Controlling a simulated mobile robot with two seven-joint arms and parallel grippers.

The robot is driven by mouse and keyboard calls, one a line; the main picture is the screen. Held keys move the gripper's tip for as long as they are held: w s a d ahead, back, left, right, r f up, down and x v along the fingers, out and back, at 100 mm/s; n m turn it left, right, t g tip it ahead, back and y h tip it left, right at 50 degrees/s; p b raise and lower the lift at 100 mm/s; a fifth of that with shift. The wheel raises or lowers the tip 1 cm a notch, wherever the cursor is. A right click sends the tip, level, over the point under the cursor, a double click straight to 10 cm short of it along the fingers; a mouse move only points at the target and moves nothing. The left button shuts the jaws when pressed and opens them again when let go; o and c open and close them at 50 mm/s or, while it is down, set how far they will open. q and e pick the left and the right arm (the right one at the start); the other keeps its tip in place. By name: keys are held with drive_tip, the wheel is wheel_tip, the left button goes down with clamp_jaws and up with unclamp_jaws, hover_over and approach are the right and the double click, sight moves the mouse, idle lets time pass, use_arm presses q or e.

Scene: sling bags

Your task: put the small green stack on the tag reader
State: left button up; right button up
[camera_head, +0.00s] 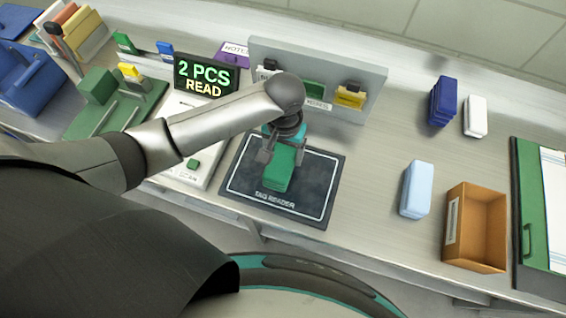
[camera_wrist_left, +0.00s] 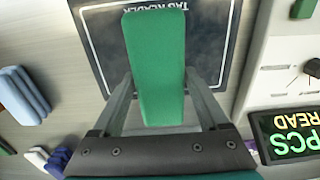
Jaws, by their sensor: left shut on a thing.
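The small green stack (camera_head: 281,166) is over the black tag reader (camera_head: 235,183), inside its white outline. My left gripper (camera_head: 282,152) is shut on the stack from above. In the left wrist view the green stack (camera_wrist_left: 155,60) lies between the two fingers, with the tag reader (camera_wrist_left: 208,40) beneath it. I cannot tell whether the stack touches the reader's surface. A display (camera_head: 206,77) left of the reader shows "2 PCS READ". My right gripper is not in view.
An open brown box (camera_head: 476,228), a light blue stack (camera_head: 415,189), a dark blue stack (camera_head: 443,101) and a white stack (camera_head: 475,116) stand to the right. A grey rack (camera_head: 375,80) stands behind the reader.

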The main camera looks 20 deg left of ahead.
sight(284, 154)
use_arm(q)
wheel_tip(284, 154, down, 2)
drive_tip(key=shift+f, duration=0.1)
drive_tip(key=shift+f+b, duration=0.4)
drive_tip(key=shift+f, duration=1.55)
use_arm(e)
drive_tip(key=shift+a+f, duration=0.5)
use_arm(q)
drive_tip(key=shift+f, duration=0.15)
drive_tip(key=o, duration=1.2)
drive_tip(key=shift+o, duration=1.2)
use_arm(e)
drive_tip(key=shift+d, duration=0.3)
use_arm(q)
wheel_tip(284, 154, up, 12)
drive_tip(key=shift+r+p, duration=0.2)
drive_tip(key=shift+p, duration=0.65)
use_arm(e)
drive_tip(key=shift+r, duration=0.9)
